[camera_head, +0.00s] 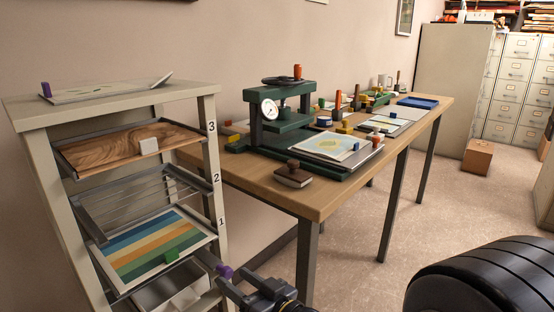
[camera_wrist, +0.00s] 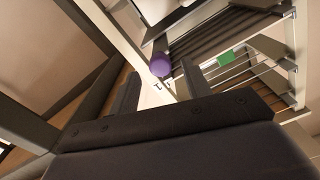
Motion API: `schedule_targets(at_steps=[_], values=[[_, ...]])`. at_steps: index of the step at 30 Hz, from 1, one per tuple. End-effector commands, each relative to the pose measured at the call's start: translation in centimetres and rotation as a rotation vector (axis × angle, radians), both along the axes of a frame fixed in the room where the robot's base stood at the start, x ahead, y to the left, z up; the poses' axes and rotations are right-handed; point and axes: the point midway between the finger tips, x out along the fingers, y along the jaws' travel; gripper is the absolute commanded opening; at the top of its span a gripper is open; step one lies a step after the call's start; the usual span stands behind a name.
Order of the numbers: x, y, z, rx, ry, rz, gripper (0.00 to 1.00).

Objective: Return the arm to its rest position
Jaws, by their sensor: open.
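My gripper (camera_head: 236,284) shows at the bottom of the head view, just right of the lower part of the cabinet rack (camera_head: 214,165). Its jaws are open. In the wrist view the two dark fingers stand apart, with my gripper (camera_wrist: 160,84) pointing toward the rack. A purple knob (camera_wrist: 160,65) appears beyond and between the fingertips; it also shows in the head view (camera_head: 224,271), close to the fingers. I cannot tell whether the fingers touch it. Most of my arm is out of view.
The rack has a wood-patterned tray (camera_head: 130,146), a wire shelf (camera_head: 140,198) and a striped tray (camera_head: 150,248). A work table (camera_head: 320,196) with a green press (camera_head: 283,115) stands to the right. A cardboard box (camera_head: 477,157) sits farther back.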

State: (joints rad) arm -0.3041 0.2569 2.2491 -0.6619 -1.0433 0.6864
Motion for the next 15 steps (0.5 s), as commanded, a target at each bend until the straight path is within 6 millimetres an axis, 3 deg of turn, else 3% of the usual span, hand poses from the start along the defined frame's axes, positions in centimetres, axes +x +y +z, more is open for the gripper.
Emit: schedule_targets(at_steps=[6,15], values=[[2.8,3.5,-0.1,0.001,-0.001,0.004,0.46],[5.2,6.1,0.0,0.001,0.001,0.000,0.46]])
